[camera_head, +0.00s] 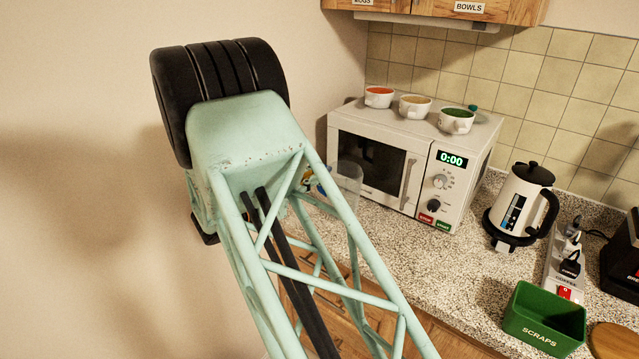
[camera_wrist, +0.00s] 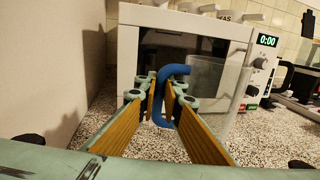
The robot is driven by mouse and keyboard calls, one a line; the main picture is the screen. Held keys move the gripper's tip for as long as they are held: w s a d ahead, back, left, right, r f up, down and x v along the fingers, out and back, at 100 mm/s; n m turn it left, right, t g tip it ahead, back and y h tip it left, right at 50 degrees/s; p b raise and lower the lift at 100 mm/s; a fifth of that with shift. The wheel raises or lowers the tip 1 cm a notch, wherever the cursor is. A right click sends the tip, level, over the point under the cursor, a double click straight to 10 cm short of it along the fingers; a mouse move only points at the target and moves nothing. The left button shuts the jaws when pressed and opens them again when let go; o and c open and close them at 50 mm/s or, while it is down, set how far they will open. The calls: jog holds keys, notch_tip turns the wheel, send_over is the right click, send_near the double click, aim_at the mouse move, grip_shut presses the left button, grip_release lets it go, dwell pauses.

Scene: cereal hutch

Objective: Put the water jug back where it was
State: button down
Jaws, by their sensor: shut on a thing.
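The water jug is clear with a blue handle. In the wrist view, the clear body (camera_wrist: 207,85) is right of my fingertips, in front of the microwave. My gripper (camera_wrist: 163,90) is shut on the blue handle (camera_wrist: 160,113), with a finger on each side. In the head view, part of the clear jug (camera_head: 347,178) shows near the microwave's left front, beside my arm. My arm hides most of the gripper and handle there. I cannot tell whether the jug's base touches the counter.
A white microwave (camera_head: 380,200) with several bowls on top stands behind the jug. Right of it are a kettle (camera_head: 522,205), a power strip (camera_head: 563,262) and a green scraps bin (camera_head: 544,318). A wall bounds the left. Speckled counter (camera_head: 440,265) in front of the microwave is clear.

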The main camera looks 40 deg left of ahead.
jog(key=shift+f+b, duration=0.3)
jog(key=shift+f, duration=1.4)
jog(key=c, duration=2.8)
grip_release()
jog(key=shift+r, duration=0.15)
jog(key=p+v, duration=0.1)
jog(key=v, duration=1.1)
